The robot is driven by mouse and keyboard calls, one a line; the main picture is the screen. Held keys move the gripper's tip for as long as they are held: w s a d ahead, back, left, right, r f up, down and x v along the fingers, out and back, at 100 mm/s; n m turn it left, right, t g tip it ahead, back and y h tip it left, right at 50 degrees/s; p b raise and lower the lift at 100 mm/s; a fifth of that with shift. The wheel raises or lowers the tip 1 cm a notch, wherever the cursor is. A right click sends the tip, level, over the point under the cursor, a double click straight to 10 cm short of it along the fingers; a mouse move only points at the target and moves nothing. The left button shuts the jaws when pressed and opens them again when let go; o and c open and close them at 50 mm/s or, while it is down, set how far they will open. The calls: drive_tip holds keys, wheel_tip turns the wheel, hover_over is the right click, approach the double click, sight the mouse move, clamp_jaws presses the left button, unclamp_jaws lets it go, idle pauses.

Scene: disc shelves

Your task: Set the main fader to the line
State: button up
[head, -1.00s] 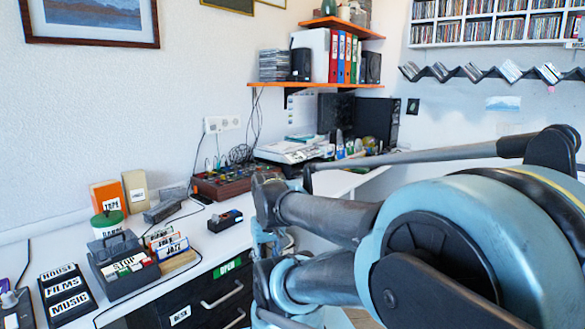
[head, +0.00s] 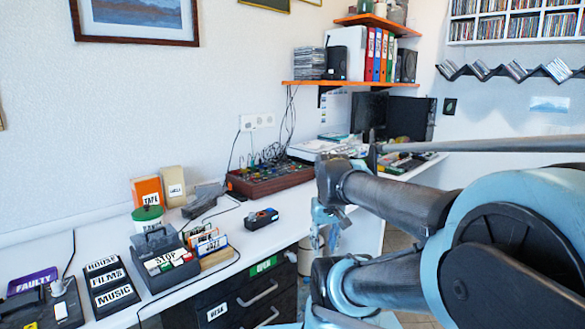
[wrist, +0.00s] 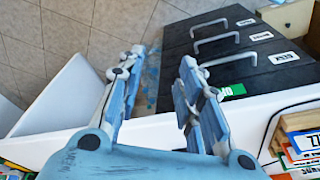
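A brown-red box with small coloured knobs and cables (head: 268,178), which looks like a mixer, stands on the white desk against the wall in the head view. It is too small there to make out a main fader or a line, and I see neither in the wrist view. My gripper (head: 325,220) hangs to the right of this box, near the desk's front edge, partly hidden by my arm. In the wrist view my gripper (wrist: 160,75) has its fingers apart with nothing between them. It points past the desk edge toward the floor and a black drawer unit (wrist: 215,50).
An orange shelf (head: 335,83) hangs above. Some desk top by the front edge is bare.

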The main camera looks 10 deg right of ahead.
drive_tip(key=w+r+n, duration=0.2)
drive_tip(key=w+r, duration=1.5)
drive_tip(key=w+r+n+g, duration=0.1)
drive_tip(key=w+r, duration=0.4)
drive_tip(key=w, duration=0.4)
drive_tip(key=w+r, duration=0.4)
drive_tip(key=w, duration=0.5)
drive_tip(key=n+g, duration=0.1)
drive_tip(key=n, duration=0.3)
hover_over(293, 167)
drive_tip(key=w, duration=0.1)
wheel_tip(293, 167, down, 6)
wheel_tip(293, 167, down, 17)
drive_tip(key=shift+w+r, duration=0.15)
clamp_jaws()
